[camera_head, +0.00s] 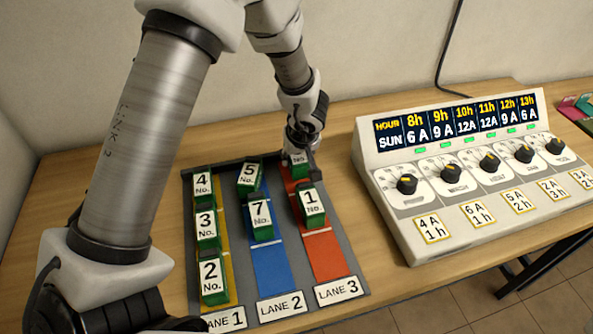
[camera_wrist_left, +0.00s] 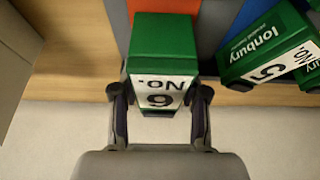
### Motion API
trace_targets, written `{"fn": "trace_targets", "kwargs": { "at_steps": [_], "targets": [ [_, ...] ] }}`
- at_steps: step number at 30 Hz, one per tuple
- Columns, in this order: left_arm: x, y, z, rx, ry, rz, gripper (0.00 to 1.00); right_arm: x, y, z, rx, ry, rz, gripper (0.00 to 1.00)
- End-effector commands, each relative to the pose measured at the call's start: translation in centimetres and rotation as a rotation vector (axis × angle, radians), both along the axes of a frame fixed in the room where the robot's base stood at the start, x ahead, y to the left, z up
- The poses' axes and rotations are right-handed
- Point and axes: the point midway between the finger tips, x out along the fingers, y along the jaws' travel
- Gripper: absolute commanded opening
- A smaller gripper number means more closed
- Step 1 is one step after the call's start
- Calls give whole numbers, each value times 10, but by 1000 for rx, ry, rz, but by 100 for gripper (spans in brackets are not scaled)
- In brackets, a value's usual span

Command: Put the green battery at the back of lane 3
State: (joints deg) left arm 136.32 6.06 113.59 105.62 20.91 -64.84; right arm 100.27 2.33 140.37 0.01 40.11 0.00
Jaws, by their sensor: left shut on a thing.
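The green battery (camera_wrist_left: 160,60), with a white label that reads "No." and looks like a 6 seen upside down, sits between the fingers of my left gripper (camera_wrist_left: 160,100). The left gripper is shut on it. In the head view, the left gripper (camera_head: 302,150) is at the back end of red lane 3 (camera_head: 326,256), and only part of the battery (camera_head: 299,160) shows under it. Whether its base rests on the lane I cannot tell. Green battery No. 1 (camera_head: 311,205) stands in lane 3 in front of it. My right gripper is not in view.
The tray (camera_head: 348,262) also has yellow lane 1 with batteries 4, 3 and 2 (camera_head: 212,280), and blue lane 2 (camera_head: 270,268) with batteries 5 (camera_head: 249,176) and 7 (camera_head: 261,218). A charger console (camera_head: 470,170) stands right of the tray. Lane 3's front is free.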

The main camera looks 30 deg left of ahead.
Motion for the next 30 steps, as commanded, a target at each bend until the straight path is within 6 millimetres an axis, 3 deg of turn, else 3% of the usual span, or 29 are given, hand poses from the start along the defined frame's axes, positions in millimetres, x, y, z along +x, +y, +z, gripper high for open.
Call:
{"fn": "trace_targets", "kwargs": {
  "at_steps": [1, 4, 16, 17, 18, 19, 30],
  "targets": [
    [0, 0, -17, 0, 2, -1, 0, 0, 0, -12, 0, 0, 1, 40],
    [0, 0, -32, 0, 0, -1, 0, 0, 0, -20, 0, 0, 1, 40],
    [0, 0, -36, 0, 0, -1, 0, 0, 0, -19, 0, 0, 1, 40],
    [0, 0, -37, -1, 0, 0, 48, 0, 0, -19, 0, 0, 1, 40],
    [0, 0, -36, -1, 0, 0, 62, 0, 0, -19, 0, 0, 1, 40],
    [0, 0, -36, -1, 0, -1, 69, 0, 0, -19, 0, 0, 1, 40],
    [0, -1, -30, -1, -1, -3, 69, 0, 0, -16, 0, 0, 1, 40]
  ]
}}
